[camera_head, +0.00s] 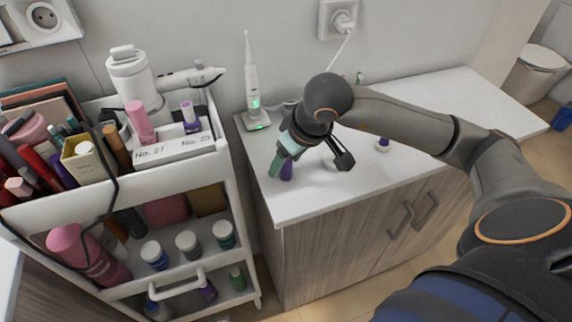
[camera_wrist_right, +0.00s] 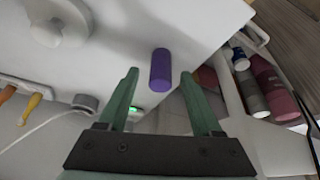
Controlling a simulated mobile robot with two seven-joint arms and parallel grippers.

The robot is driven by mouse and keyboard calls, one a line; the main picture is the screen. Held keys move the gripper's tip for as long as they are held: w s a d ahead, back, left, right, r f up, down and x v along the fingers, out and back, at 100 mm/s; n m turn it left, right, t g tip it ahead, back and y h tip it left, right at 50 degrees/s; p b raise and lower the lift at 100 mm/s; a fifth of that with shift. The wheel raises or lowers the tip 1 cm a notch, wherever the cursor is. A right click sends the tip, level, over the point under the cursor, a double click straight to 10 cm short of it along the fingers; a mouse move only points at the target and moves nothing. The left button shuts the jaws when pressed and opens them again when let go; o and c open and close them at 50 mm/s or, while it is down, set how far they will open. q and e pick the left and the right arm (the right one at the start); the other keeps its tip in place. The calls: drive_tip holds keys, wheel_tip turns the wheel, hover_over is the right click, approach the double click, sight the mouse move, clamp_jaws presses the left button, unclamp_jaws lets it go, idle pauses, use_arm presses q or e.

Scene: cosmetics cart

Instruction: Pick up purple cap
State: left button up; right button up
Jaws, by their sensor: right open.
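The purple cap (camera_head: 287,172) is a small cylinder on the white counter near its front left corner. In the right wrist view the purple cap (camera_wrist_right: 161,68) lies in line with the gap between the fingertips. My right gripper (camera_head: 281,166) is open, with its green fingers pointing down at the cap. In the right wrist view the two fingers of the gripper (camera_wrist_right: 159,75) are spread with nothing held. I cannot tell whether the fingertips reach around the cap. My left gripper is not in view.
An electric toothbrush (camera_head: 252,88) stands on its charger behind the gripper. A second purple-topped item (camera_head: 383,144) stands farther right on the counter (camera_head: 437,100). A white cart (camera_head: 240,190) loaded with cosmetics stands left of the counter. The counter's right part is clear.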

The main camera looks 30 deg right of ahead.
drive_tip(key=shift+w+f, duration=0.15)
drive_tip(key=shift+f, duration=0.15)
drive_tip(key=shift+c, duration=0.3)
clamp_jaws()
